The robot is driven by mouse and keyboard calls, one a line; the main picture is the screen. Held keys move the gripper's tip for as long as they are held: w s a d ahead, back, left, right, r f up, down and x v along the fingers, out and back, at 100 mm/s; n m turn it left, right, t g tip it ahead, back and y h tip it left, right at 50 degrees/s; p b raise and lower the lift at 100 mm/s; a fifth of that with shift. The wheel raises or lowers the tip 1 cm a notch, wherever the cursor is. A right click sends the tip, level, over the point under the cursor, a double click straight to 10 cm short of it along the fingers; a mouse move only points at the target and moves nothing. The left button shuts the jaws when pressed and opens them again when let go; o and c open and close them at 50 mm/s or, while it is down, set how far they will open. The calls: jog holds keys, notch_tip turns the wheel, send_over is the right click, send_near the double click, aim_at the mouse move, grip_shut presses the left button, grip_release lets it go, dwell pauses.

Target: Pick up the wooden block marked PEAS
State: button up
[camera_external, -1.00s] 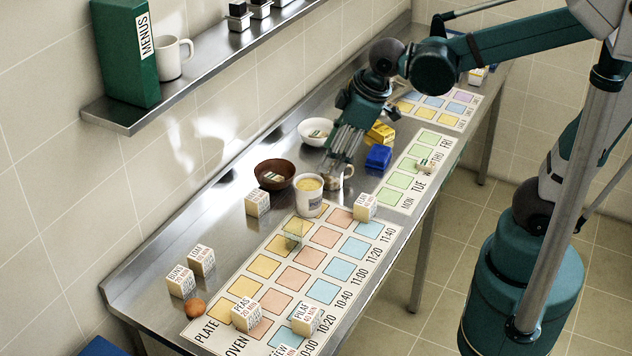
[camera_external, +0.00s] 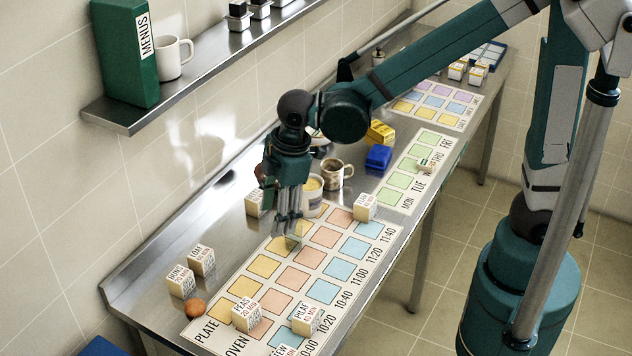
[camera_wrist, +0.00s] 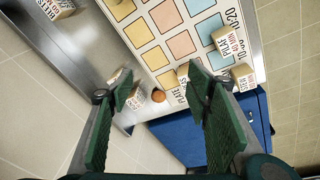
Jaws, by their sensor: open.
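The PEAS block (camera_external: 246,316), a pale wooden cube with dark lettering, sits on the lower part of the coloured chart near the PLATE label. In the wrist view the PEAS block (camera_wrist: 182,72) shows only in part, beside the right finger, which hides some of it. My gripper (camera_external: 288,232) is open and empty above the yellow squares of the chart, up and to the right of the block and apart from it. In the wrist view the two green fingers of my gripper (camera_wrist: 162,88) stand wide apart.
The PILAF block (camera_external: 305,319) stands close right of PEAS; a STEW block (camera_wrist: 243,77) is near it in the wrist view. Two blocks (camera_external: 190,270) and a brown ball (camera_external: 195,307) lie to the left. A cream mug (camera_external: 314,190) stands behind my gripper.

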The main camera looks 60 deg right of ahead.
aim_at(245, 307)
jog(key=a+f+n, duration=0.1)
jog(key=a+f, duration=0.3)
jog(key=f, duration=0.1)
jog(key=a+f+n+g+b, duration=0.1)
jog(key=a+f+n, duration=0.1)
jog(key=a+f, duration=0.3)
jog(key=w+a+f+n+g+b, duration=0.1)
jog(key=a+f+n, duration=0.1)
jog(key=a+f, duration=0.3)
jog(key=shift+a+f+h, duration=0.2)
jog(key=shift+f+h, duration=0.1)
jog(key=shift+h, duration=0.1)
jog(key=shift+f, duration=0.1)
jog(key=shift+f, duration=1.2)
jog(key=shift+f, duration=0.1)
jog(key=shift+w+f, duration=0.1)
jog(key=shift+f, duration=2.4)
jog(key=shift+c, duration=0.5)
jog(key=c, duration=0.9)
